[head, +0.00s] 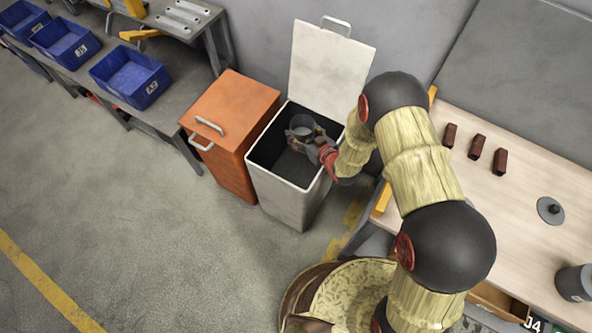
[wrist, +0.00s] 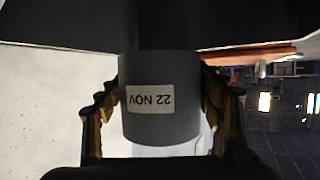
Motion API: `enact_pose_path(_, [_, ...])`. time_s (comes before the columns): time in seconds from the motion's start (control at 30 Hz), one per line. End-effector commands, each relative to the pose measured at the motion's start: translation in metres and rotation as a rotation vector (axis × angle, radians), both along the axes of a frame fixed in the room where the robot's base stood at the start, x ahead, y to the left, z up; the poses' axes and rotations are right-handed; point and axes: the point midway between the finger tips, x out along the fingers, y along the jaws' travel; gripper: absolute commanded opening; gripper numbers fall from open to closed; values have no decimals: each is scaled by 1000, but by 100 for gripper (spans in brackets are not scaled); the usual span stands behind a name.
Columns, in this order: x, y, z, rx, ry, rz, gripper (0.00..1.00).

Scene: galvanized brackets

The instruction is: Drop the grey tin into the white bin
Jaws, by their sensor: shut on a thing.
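The white bin (head: 283,203) stands on the floor with its lid (head: 330,70) raised at the back and its dark inside showing. My gripper (head: 304,136) is over the open mouth of the bin, shut on the grey tin (head: 302,124). The tin also fills the middle of the wrist view (wrist: 160,122), between the two fingers of my gripper (wrist: 160,110). Its label reads "22 NOV" and shows upside down there. I cannot tell exactly how high the tin is relative to the bin's rim.
An orange bin (head: 226,115) with a closed lid stands directly left of the white bin. A wooden table (head: 500,215) on the right holds several dark red blocks (head: 477,146), a grey disc (head: 550,210) and a grey can (head: 574,283). Blue boxes (head: 130,78) sit on a bench at upper left.

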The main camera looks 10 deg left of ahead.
Motion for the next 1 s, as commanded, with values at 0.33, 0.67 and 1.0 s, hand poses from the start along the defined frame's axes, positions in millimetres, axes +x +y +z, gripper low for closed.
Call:
enact_pose_path(0.33, [1, 0, 1, 1, -2, 0, 73])
enact_pose_path(0.67, [0, 0, 0, 0, -1, 0, 88])
enact_pose_path(1.0, [-4, -4, 3, 0, 0, -1, 88])
